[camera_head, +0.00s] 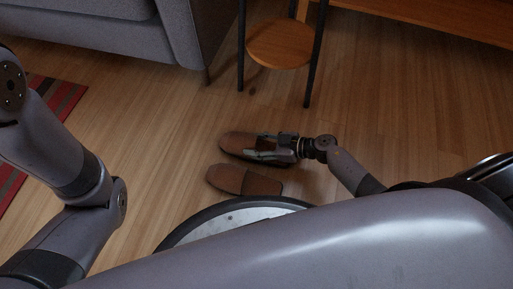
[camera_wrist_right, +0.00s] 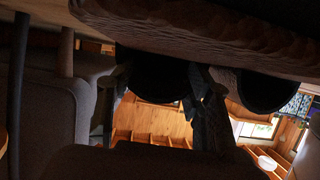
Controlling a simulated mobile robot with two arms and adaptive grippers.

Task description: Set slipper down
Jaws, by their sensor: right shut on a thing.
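Two brown slippers show low in the middle of the head view. My right gripper (camera_head: 264,147) is shut on the far slipper (camera_head: 238,142), at its right end. That slipper is at or just above the floor; I cannot tell whether it touches. The near slipper (camera_head: 243,180) lies on the floor beside it, toward me, with a small gap between them. Both toes point left. In the right wrist view, a dark, textured surface fills the top, very close to the gripper fingers (camera_wrist_right: 160,85). My left arm shows at the left, but its gripper is out of view.
A round wooden stool (camera_head: 280,44) with dark legs stands behind the slippers. A grey sofa (camera_head: 110,38) is at the upper left, and a red striped rug (camera_head: 55,98) lies at the left. A wooden furniture edge (camera_head: 430,22) runs along the upper right. Wood floor (camera_head: 420,100) is clear at the right.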

